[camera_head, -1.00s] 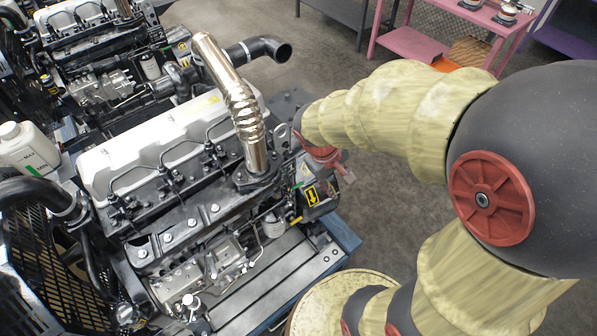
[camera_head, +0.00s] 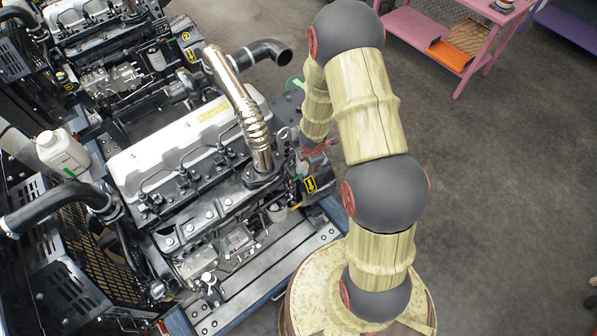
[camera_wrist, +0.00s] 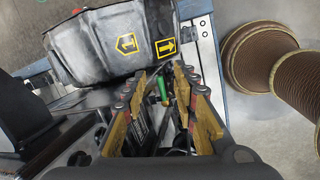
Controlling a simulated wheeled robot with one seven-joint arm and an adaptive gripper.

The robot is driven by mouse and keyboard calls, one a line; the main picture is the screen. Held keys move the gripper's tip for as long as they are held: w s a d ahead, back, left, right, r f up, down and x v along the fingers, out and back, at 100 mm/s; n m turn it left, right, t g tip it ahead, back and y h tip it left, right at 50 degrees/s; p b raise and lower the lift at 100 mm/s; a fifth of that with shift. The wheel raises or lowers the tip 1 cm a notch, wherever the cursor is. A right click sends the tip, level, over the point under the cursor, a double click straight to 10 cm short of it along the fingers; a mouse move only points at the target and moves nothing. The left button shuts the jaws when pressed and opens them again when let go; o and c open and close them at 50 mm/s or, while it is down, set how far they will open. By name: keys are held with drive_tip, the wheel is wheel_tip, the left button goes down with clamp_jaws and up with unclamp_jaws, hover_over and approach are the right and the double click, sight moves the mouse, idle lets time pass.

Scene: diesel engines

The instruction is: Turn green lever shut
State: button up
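The green lever (camera_wrist: 163,88) shows as a small upright green piece in the wrist view, between the tips of my gripper (camera_wrist: 158,80). My gripper's two yellow-brown fingers stand apart on its left and right, and I see a gap on each side. It is unclear how deep the lever sits between them. In the head view my gripper (camera_head: 318,150) is a small reddish shape at the right end of the near engine (camera_head: 190,150). The lever cannot be made out there.
A black housing (camera_wrist: 110,45) with yellow "1" and arrow labels lies just beyond the fingertips. A shiny exhaust pipe (camera_head: 240,110) rises from the engine left of my arm. A white bottle (camera_head: 62,152) stands at the left. The floor (camera_head: 490,200) to the right is open.

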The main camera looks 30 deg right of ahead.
sight(298, 177)
drive_tip(key=a+f+b, duration=0.1)
drive_tip(key=f, duration=0.1)
drive_tip(key=w+a+f+n+y, duration=0.1)
drive_tip(key=f, duration=0.2)
drive_tip(key=w+a+f+n+b, duration=0.1)
drive_tip(key=a+f, duration=0.1)
drive_tip(key=f, duration=0.1)
drive_tip(key=shift+a+y+b, duration=0.1)
drive_tip(key=shift+y+b, duration=0.25)
drive_tip(key=shift+y, duration=0.05)
drive_tip(key=shift+c, duration=1.3)
clamp_jaws()
